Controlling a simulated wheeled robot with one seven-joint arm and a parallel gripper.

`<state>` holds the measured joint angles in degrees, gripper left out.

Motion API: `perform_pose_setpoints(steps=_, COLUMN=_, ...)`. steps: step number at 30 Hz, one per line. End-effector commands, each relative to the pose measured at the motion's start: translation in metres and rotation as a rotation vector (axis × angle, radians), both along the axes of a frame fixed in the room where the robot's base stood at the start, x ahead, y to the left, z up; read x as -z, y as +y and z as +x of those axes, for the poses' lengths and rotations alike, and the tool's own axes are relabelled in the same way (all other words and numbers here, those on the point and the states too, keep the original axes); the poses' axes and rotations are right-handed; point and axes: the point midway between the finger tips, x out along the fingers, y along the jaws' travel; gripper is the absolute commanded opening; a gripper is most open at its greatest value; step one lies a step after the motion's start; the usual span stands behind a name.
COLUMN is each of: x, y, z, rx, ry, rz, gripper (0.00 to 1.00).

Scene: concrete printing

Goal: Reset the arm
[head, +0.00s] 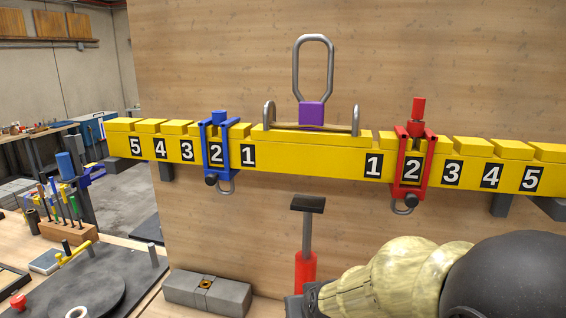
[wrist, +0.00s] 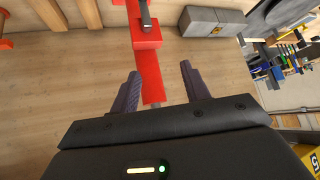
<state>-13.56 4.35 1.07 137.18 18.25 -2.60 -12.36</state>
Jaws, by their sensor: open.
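My gripper (wrist: 159,72) is open in the wrist view, its two dark ridged fingers apart. A red upright piece (wrist: 152,85) with a grey rod shows between and beyond the fingers; I cannot tell whether they touch it. In the head view a red handle (head: 305,271) with a grey shaft and dark crosspiece stands in front of the wooden panel. My arm comes in from the lower right, its end close beside the red handle. The fingertips are not clear there.
A yellow numbered beam (head: 300,155) crosses above, with a blue clamp (head: 216,152) on the left 2 and a red clamp (head: 411,165) on the right 2. A purple block (head: 312,113) with a metal loop is above its middle. Grey blocks (head: 207,291) lie below left.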

Motion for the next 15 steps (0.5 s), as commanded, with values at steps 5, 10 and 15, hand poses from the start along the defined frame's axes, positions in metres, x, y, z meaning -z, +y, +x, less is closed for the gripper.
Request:
perform_pose_setpoints(steps=5, x=0.048, y=-0.069, z=-0.071, rx=0.089, ry=0.289, rz=-0.054, gripper=0.46)
perform_pose_setpoints(steps=10, x=0.066, y=-0.101, z=-0.118, rx=0.145, ry=0.453, rz=-0.091, gripper=0.46)
perform_pose_setpoints(steps=15, x=0.068, y=-0.105, z=-0.126, rx=0.154, ry=0.48, rz=-0.098, gripper=0.46)
